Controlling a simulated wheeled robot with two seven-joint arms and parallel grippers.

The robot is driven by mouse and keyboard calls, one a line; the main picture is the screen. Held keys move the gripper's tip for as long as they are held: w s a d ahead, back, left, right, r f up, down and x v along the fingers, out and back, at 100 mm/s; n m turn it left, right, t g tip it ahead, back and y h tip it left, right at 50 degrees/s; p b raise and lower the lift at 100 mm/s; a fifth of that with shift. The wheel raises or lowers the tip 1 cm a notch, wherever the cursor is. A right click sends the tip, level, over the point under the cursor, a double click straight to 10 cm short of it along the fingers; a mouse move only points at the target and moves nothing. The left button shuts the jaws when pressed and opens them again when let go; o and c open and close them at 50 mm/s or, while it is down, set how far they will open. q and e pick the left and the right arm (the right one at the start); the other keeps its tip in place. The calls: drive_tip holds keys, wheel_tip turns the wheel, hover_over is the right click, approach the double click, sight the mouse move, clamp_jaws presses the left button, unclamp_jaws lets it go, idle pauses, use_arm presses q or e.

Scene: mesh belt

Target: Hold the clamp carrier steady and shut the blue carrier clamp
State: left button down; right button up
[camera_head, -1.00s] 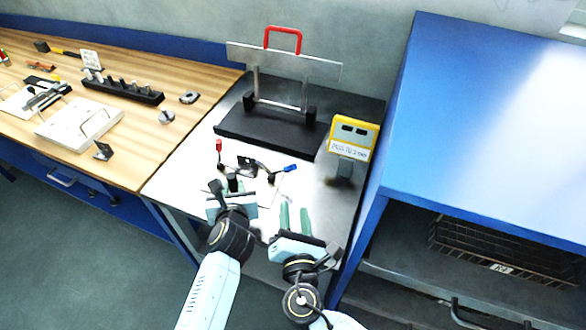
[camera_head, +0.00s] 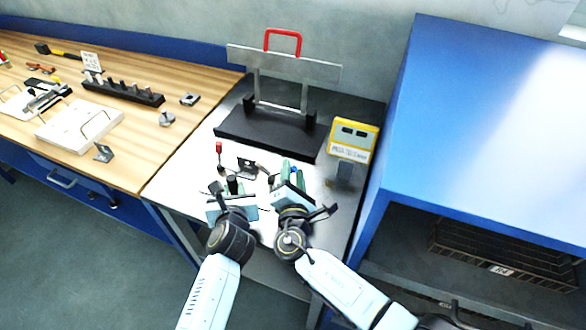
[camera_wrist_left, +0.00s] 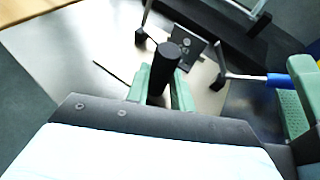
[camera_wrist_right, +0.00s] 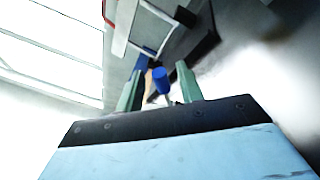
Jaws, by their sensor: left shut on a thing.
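The clamp carrier (camera_head: 247,165) stands on the steel table, with a dark upright plate and a red-handled clamp (camera_head: 219,148) standing up at its left. My left gripper (camera_head: 233,185) is shut on the carrier's black post (camera_wrist_left: 165,62), which shows between its green fingers in the left wrist view. The blue clamp handle (camera_wrist_left: 281,80) sticks out to the right in that view. My right gripper (camera_wrist_right: 160,88) is open, with the blue handle (camera_wrist_right: 160,80) showing between its fingers. I cannot tell whether a finger touches it. The carrier is partly hidden by both grippers.
Behind the carrier stands a black base (camera_head: 265,132) with a metal frame and red handle (camera_head: 283,40). A yellow-topped sign (camera_head: 353,138) stands at right, close to the blue cabinet (camera_head: 480,110). A wooden bench (camera_head: 180,125) with fixtures lies left.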

drive_tip(key=shift+w, duration=0.75)
clamp_jaws()
